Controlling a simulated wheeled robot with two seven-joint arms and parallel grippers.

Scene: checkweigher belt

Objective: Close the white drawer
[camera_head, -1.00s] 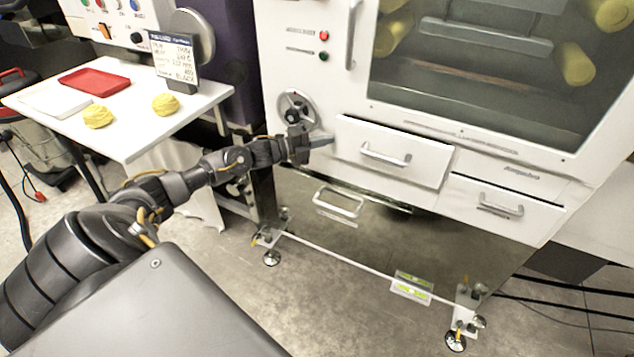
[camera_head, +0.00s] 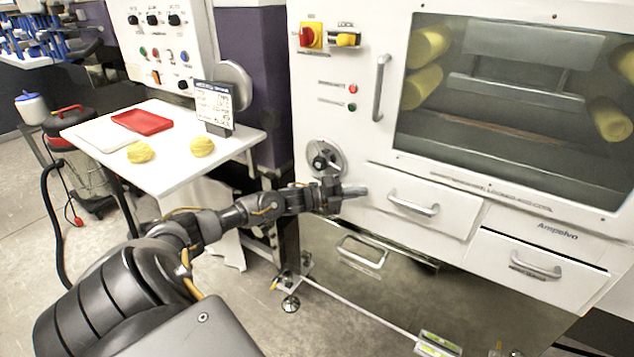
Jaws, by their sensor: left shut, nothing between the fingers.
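The white drawer (camera_head: 420,215) with a grey bar handle is in the front of the white machine. In the head view its front appears close to flush with the panel; a thin dark line runs along its lower right edge. My left gripper (camera_head: 356,191) is shut and empty. It is just left of the drawer front, by its left edge; I cannot tell whether it touches. My right gripper is out of view.
A handwheel (camera_head: 324,158) is just above my left gripper. A white side table (camera_head: 190,175) at left holds a red tray (camera_head: 142,121), a white board and two yellow lumps. A small sign (camera_head: 214,108) stands at its edge. The floor below the machine shows feet and a rail.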

